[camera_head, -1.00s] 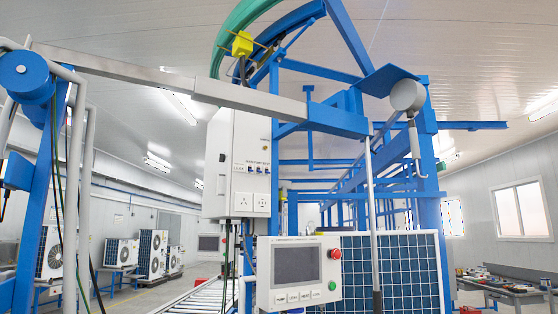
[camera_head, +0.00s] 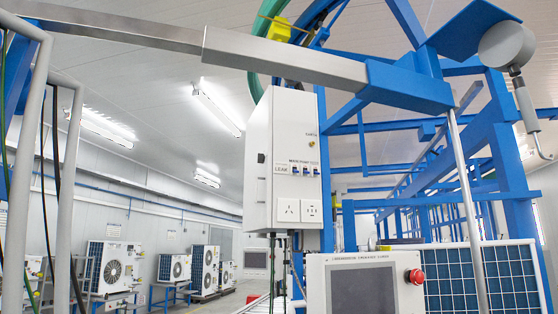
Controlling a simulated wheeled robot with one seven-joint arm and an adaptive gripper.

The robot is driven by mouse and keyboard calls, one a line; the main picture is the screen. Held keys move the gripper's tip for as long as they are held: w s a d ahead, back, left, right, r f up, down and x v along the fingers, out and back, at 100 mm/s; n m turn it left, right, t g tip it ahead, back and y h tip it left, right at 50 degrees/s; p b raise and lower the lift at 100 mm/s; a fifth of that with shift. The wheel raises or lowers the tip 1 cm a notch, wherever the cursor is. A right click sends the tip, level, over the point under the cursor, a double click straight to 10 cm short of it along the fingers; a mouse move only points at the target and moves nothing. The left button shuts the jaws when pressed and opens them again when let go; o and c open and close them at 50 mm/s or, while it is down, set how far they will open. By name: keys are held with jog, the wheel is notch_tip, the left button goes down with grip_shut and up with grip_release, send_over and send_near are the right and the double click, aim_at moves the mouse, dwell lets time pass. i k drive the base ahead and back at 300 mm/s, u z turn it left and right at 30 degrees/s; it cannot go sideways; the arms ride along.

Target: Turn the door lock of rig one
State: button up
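A white electrical cabinet (camera_head: 287,110) hangs on the blue frame of the rig, near the middle of the head view. Its front carries a small brass-coloured round fitting (camera_head: 311,143) under a short label too small to read surely; it may be the door lock. Below it are several blue switches (camera_head: 307,170) and two sockets (camera_head: 300,211). A dark latch-like part (camera_head: 261,158) sits on the cabinet's left side. Which way the lock is turned cannot be made out. My gripper is not in view.
A grey and blue beam (camera_head: 285,55) crosses above the cabinet. A control panel with a screen (camera_head: 362,285) and red button (camera_head: 415,276) stands below right, beside a blue grid panel (camera_head: 505,278). A thin grey pole (camera_head: 468,215) stands at right. Grey pipes (camera_head: 68,190) rise at left.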

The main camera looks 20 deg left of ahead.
aim_at(260, 158)
jog(key=u, duration=0.35)
jog(key=i, duration=0.85)
jog(key=u, duration=0.7)
